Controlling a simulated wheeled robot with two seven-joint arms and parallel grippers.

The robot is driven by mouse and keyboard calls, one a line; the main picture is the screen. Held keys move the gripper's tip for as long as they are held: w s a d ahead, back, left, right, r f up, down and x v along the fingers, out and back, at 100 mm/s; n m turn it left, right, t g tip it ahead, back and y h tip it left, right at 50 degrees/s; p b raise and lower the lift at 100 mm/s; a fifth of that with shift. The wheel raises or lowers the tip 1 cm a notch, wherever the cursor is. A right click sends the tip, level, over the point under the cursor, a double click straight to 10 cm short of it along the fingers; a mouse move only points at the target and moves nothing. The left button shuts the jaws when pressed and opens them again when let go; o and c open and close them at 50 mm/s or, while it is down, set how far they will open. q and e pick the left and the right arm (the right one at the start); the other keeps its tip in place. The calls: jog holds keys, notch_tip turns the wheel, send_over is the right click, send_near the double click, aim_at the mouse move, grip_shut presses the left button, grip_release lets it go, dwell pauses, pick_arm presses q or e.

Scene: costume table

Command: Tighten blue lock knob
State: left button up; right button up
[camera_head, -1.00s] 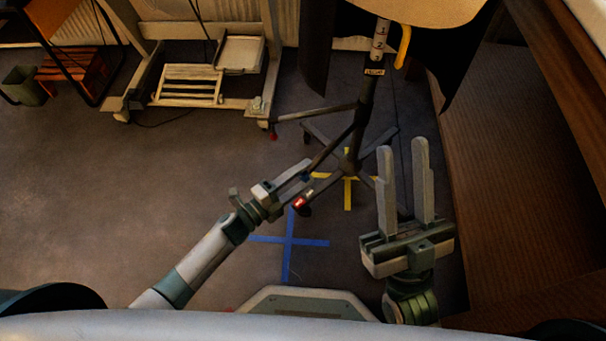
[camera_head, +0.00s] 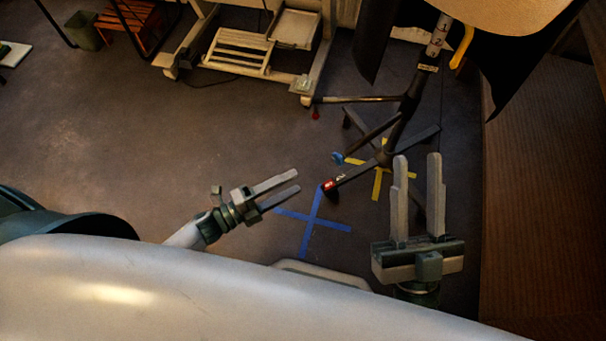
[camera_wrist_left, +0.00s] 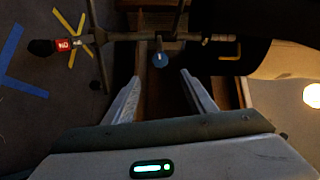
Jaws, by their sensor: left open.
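The blue lock knob (camera_head: 337,158) sits on the dark wheeled stand (camera_head: 400,125), near the end of a leg in the head view. It also shows in the left wrist view (camera_wrist_left: 160,60), centred just beyond the fingertips. My left gripper (camera_head: 298,181) is open and empty, left of and below the knob in the head view, with a gap between them. Its two fingers are spread in the left wrist view (camera_wrist_left: 160,78), with nothing between them. My right gripper (camera_head: 417,158) has its fingers apart and empty, pointing up the picture right of the knob.
A red-tagged leg end (camera_head: 329,186) of the stand lies close to my left fingertips. Blue tape (camera_head: 314,222) and yellow tape (camera_head: 378,184) mark the floor. A brown wooden surface (camera_head: 530,200) bounds the right. A pale wheeled frame (camera_head: 245,60) stands at the back.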

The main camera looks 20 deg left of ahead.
pick_arm(q)
jog(key=shift+v, duration=0.8)
pick_arm(e)
jog(key=shift+a+f+h, duration=0.1)
jog(key=shift+f+h, duration=0.1)
jog(key=shift+h, duration=0.1)
jog(key=shift+r, duration=0.15)
